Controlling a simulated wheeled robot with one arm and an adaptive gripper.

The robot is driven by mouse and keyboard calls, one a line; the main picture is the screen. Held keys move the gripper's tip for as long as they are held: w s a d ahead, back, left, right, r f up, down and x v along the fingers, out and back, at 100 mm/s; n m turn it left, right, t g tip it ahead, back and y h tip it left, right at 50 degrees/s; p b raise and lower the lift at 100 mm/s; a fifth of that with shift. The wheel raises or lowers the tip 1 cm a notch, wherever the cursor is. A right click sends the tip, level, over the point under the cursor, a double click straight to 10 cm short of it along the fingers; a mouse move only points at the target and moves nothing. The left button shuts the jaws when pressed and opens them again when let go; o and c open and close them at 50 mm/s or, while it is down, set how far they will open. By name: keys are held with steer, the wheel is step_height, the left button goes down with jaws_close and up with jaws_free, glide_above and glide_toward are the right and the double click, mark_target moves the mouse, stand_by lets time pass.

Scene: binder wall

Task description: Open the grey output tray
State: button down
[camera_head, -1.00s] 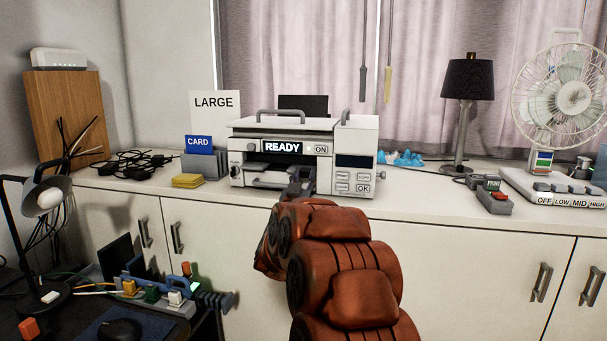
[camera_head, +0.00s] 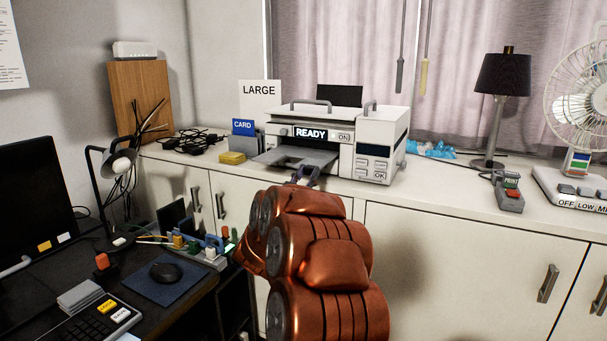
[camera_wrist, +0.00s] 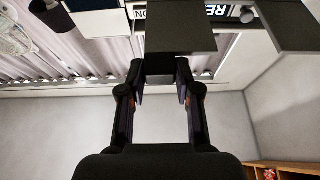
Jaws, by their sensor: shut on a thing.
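The white printer (camera_head: 385,131) stands on the counter with a READY display on its front. Its grey output tray (camera_head: 295,156) sticks out from the front opening, past the counter's front edge side. My gripper (camera_head: 303,172) is at the front of the tray, shut on its front tab. In the wrist view, which is turned upside down, the two fingers (camera_wrist: 160,84) stand on either side of the tab (camera_wrist: 160,64) below the dark flat tray (camera_wrist: 180,32). My arm hides part of the cabinet front below.
A yellow pad (camera_head: 232,158) and the CARD holder (camera_head: 243,128) stand left of the printer. A desk (camera_head: 140,285) is at lower left.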

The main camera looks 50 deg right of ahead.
steer(key=shift+w+a, duration=0.1)
steer(key=c, duration=0.8)
jaws_free()
steer(key=v, duration=1.2)
